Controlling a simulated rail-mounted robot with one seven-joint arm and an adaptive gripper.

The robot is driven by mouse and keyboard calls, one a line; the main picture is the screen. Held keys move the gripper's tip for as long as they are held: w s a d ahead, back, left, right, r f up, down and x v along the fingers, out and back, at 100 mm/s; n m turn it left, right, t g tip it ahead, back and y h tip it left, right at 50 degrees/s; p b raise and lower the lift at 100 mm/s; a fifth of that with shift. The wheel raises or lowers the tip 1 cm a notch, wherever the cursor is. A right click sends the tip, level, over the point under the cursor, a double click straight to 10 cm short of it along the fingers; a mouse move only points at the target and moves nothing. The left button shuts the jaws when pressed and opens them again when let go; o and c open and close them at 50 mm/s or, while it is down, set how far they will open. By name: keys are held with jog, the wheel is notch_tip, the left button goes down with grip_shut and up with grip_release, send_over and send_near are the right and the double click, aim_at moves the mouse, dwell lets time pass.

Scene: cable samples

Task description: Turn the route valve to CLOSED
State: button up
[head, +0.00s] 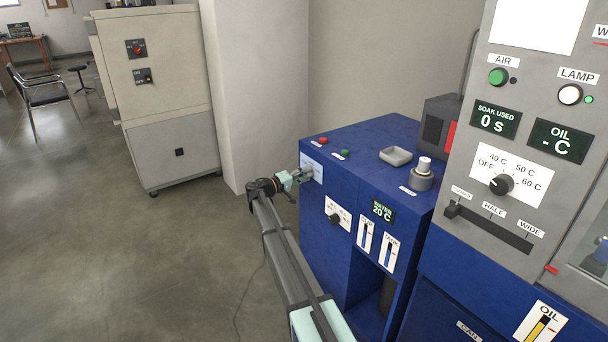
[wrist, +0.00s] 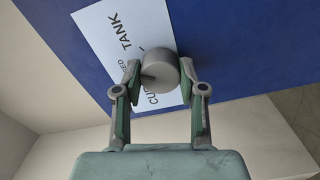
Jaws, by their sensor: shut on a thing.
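The route valve is a grey round knob (wrist: 160,75) on a white label plate (wrist: 108,32) fixed to a blue panel. The plate reads TANK, and other lettering is partly covered by the knob. A dark mark shows on the knob's lower left side in the wrist view. My gripper (wrist: 163,82) is shut on the knob, one finger on each side. In the head view, my gripper (head: 301,175) reaches the label plate (head: 315,165) at the left end of the blue cabinet's front. The knob is mostly hidden there, so its exact setting cannot be read.
The blue cabinet (head: 365,134) has red and green buttons, a tray (head: 396,156) and a capped grey fitting (head: 421,178) on top. A dial (head: 335,219) and gauges are on its front. A grey control panel (head: 520,105) stands right. Floor left of my arm is clear.

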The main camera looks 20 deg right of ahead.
jog(key=shift+n+p, duration=1.35)
jog(key=shift+n, duration=1.65)
jog(key=o, duration=1.1)
jog(key=shift+d, duration=0.1)
jog(key=shift+o, duration=0.2)
jog(key=s+a, duration=0.2)
jog(key=a, duration=0.9)
jog(key=shift+s+a, duration=0.15)
jog(key=shift+a, duration=0.25)
